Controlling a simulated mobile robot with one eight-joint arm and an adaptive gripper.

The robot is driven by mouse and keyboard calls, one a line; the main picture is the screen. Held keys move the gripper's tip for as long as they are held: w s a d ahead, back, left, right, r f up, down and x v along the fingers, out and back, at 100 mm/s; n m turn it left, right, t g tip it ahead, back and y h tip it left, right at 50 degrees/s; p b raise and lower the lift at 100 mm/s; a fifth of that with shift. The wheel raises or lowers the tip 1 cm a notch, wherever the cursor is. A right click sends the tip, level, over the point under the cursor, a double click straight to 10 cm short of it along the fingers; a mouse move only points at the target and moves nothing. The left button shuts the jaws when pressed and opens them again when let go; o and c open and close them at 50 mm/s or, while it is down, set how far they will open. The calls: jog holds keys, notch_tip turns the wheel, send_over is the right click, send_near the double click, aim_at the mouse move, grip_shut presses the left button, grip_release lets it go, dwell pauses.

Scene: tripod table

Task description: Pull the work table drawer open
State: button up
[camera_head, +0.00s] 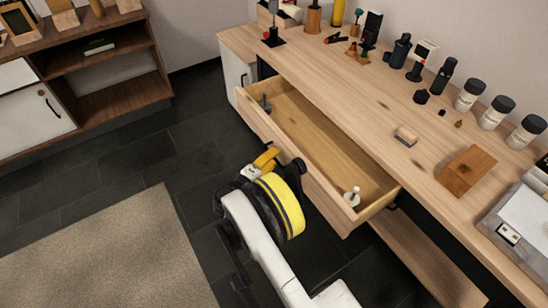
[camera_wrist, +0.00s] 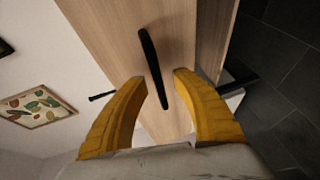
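The work table (camera_head: 350,85) has a light wood top, and its wide drawer (camera_head: 318,132) is pulled well out, its inside showing. My gripper (camera_head: 268,157), with yellow fingers, is close to the outer side of the drawer front, near its middle. In the wrist view, my gripper (camera_wrist: 159,78) is open. A black bar handle (camera_wrist: 151,58) on the wooden drawer front (camera_wrist: 185,35) runs between and past the fingertips, with gaps on both sides. I cannot tell how far the handle is from the fingers in depth. In the head view my wrist hides part of the drawer front.
Inside the drawer are a small dark item (camera_head: 267,104) and a white item (camera_head: 352,196). A low shelf (camera_head: 117,92) and rug (camera_head: 110,250) lie left; dark floor is clear between.

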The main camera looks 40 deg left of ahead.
jog(key=s+r, duration=0.2)
jog(key=s, duration=0.9)
jog(key=shift+s+r, duration=0.15)
jog(key=shift+s, duration=0.25)
jog(key=shift+d, duration=0.1)
